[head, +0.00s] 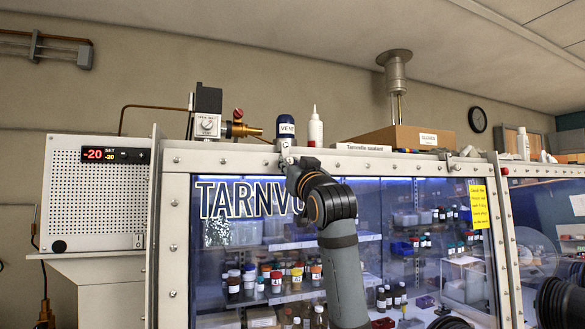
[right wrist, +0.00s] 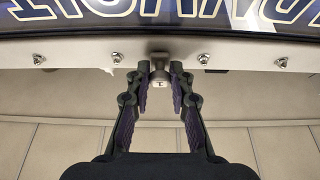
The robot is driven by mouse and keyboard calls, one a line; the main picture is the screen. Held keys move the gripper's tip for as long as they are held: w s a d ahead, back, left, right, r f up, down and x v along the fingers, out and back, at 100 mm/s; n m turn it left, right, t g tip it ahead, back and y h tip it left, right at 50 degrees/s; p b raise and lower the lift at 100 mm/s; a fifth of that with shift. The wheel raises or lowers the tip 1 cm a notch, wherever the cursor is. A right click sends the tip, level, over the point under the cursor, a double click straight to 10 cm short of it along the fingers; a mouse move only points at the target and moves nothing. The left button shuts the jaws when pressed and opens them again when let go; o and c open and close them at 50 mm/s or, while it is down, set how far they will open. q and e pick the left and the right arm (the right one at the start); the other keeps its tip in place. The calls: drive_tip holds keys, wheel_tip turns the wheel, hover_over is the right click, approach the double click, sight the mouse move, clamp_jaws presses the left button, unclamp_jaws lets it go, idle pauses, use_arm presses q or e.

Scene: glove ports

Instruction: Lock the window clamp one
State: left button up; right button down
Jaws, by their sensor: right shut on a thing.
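The window clamp (head: 284,146) is a small metal fitting on the top frame of the glove box, above the "TARNVO" lettering. My right gripper (head: 289,165) reaches up to it from below, and my wrist and forearm hide part of it. My left gripper is not in view.
The glove box window (head: 232,235) shows bottles on shelves behind it. Above the frame stand a gas valve (head: 208,124), a dark-blue bottle (head: 285,130), a white bottle (head: 315,130) and a cardboard box (head: 395,138). A white chiller (head: 97,190) stands at left.

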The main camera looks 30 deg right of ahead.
drive_tip(key=c, duration=1.4)
unclamp_jaws()
drive_tip(key=shift+o, duration=1)
drive_tip(key=shift+a+r, duration=0.1)
drive_tip(key=shift+a, duration=0.1)
drive_tip(key=v, duration=1.2)
